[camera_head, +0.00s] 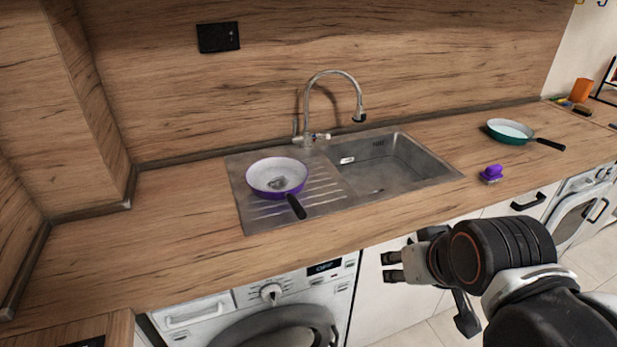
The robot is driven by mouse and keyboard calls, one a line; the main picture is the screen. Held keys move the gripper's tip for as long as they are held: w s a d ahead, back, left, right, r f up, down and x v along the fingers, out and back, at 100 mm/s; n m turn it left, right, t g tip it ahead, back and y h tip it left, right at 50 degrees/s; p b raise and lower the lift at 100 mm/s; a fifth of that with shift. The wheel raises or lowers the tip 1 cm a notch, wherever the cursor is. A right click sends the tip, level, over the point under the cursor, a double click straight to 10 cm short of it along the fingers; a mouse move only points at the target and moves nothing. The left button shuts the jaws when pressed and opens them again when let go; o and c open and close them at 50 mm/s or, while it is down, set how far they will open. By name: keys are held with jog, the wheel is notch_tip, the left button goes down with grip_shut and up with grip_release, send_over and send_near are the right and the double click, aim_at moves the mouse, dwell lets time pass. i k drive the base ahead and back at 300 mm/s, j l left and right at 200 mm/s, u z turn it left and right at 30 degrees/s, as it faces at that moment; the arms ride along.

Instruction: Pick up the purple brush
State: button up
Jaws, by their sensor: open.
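The purple brush (491,173) is a small purple block-like thing with a paler underside. It sits on the wooden counter (180,240), right of the sink and near the counter's front edge. My gripper (389,267) is in front of the counter, below the level of its top. Its fingers point left in the picture, apart and with nothing between them. It is left of and lower than the brush, clear of it. Nothing covers the brush in this view.
A purple pan (268,185) rests on the drainboard of the steel sink (430,173), with a tap (307,110) behind. A green pan (510,131) stands beyond the brush. An orange cup (581,90) is at the far right. White appliances and cupboards lie under the counter.

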aim_at(492, 175)
jog(key=i+l+z, duration=0.1)
jog(key=i+l, duration=1.25)
